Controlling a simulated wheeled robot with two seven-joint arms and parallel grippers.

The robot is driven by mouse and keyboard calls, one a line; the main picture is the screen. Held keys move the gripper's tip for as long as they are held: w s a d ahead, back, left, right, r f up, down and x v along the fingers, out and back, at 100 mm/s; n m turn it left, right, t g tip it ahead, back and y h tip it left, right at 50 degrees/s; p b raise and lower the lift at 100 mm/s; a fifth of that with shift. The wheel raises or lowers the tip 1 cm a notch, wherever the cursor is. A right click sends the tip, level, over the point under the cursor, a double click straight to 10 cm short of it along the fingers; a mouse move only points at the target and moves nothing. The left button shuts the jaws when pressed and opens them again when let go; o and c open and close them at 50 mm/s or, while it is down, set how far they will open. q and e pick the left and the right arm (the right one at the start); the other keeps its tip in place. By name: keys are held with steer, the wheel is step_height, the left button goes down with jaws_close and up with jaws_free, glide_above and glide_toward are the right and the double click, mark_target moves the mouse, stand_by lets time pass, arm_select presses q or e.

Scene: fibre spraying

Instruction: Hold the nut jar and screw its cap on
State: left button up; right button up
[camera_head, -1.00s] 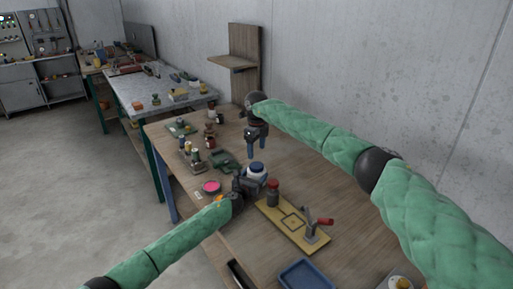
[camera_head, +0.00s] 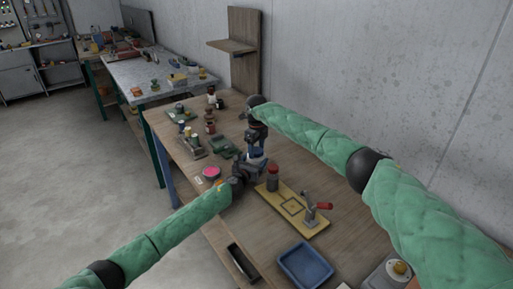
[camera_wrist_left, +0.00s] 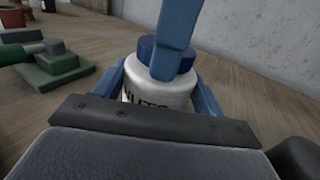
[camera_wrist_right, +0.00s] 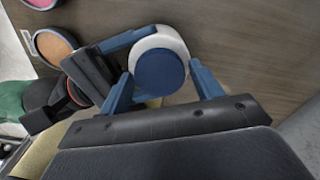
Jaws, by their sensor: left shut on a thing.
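The nut jar (camera_wrist_left: 150,98) is white with lettering on its side and stands upright between the blue fingers of my left gripper (camera_wrist_left: 160,93), which is shut on it. A blue cap (camera_wrist_right: 159,72) sits on top of the jar; I cannot tell how tightly it is seated. My right gripper (camera_wrist_right: 160,77) points down from above, open, with one finger on each side of the cap and a gap to it. One of its fingers hides part of the cap in the left wrist view. In the head view both grippers hide most of the jar.
A yellow board (camera_head: 292,207) with a brown red-capped jar (camera_head: 272,180) and a red-handled clamp (camera_head: 314,212) lies close by. A pink dish (camera_head: 211,173) and green parts (camera_head: 223,148) stand to the left. A blue tray (camera_head: 304,265) is at the front.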

steer(key=c, duration=0.7)
steer(key=shift+c, duration=0.2)
steer(key=o, duration=1.1)
steer(key=shift+o, duration=0.2)
step_height(320, 180, up, 12)
arm_select(q)
steer(key=o, duration=1.9)
steer(key=shift+o, duration=0.2)
